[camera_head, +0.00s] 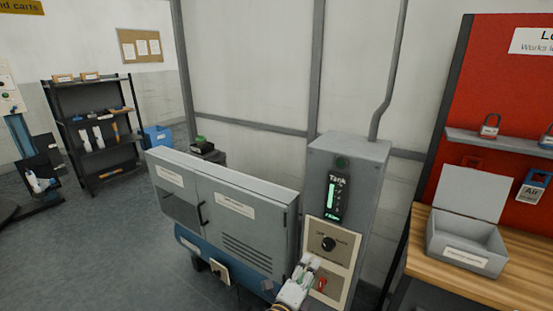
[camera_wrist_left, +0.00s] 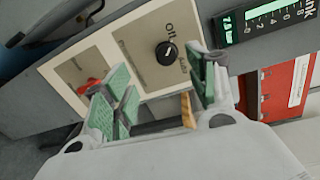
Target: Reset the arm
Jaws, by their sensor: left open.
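My left gripper (camera_head: 308,268) is in front of the grey control cabinet (camera_head: 362,160), low by its cream panel. In the left wrist view the gripper (camera_wrist_left: 162,92) is open, its green-padded fingers apart with nothing between them. The black rotary knob (camera_head: 328,244) is on the cream panel, above and to the right of the gripper; it also shows in the wrist view (camera_wrist_left: 166,53). A red switch (camera_head: 322,284) is just right of the gripper. In the wrist view a red part (camera_wrist_left: 88,87) is partly hidden behind a finger. My right gripper is not in view.
A grey two-door cabinet (camera_head: 245,215) stands left of the control cabinet. A wooden bench (camera_head: 500,290) with an open grey box (camera_head: 466,240) is on the right, below a red lockout board (camera_head: 500,80). A dark shelf (camera_head: 95,120) stands at the back left.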

